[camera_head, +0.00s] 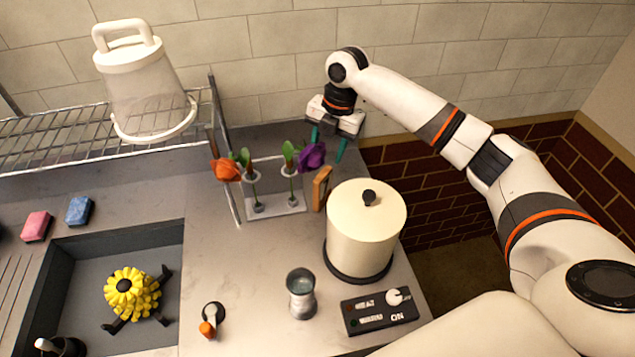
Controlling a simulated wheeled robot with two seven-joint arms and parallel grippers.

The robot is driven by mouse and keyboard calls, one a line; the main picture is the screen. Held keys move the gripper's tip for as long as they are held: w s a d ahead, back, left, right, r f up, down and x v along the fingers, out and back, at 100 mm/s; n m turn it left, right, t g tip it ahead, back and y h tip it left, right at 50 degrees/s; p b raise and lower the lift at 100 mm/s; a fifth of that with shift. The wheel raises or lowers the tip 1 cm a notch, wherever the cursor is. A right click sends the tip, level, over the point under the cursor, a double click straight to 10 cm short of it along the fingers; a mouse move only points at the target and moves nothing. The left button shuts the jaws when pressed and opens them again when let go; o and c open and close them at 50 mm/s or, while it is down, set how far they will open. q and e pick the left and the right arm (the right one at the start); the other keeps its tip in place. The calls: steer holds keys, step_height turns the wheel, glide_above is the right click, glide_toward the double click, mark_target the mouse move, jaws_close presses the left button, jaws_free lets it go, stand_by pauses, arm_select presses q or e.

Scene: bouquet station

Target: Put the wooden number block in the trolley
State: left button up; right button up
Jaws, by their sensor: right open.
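A small orange-brown wooden piece (322,188), which looks like the number block, stands upright on the counter between the flower holder and the cream pot. Its number cannot be read from here. My right gripper (328,143) hangs at the counter's back edge, behind and above the block, with its green fingers apart and pointing down. It is empty and not touching the block. I cannot make out a trolley in this view. My left gripper is out of view.
A cream pot (364,227) stands right of the block, close to it. A holder (277,204) with an orange and a purple flower is to its left. A wire rack (70,136) is at left.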

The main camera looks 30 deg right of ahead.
mark_target(324, 174)
steer(key=f, duration=0.3)
steer(key=shift+s+a+p, duration=0.15)
steer(key=shift+s+p, duration=0.25)
steer(key=shift+w+a+f, duration=0.1)
steer(key=shift+w+f, duration=0.05)
steer(key=shift+f, duration=0.15)
steer(key=f+p, duration=0.2)
steer(key=f, duration=0.2)
steer(key=shift+a+f, duration=0.15)
steer(key=shift+a, duration=0.05)
steer(key=shift+f, duration=0.45)
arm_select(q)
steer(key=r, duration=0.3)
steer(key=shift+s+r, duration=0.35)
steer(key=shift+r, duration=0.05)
arm_select(e)
steer(key=shift+w, duration=0.1)
steer(key=shift+c, duration=0.3)
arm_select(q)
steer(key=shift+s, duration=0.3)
arm_select(e)
jaws_close()
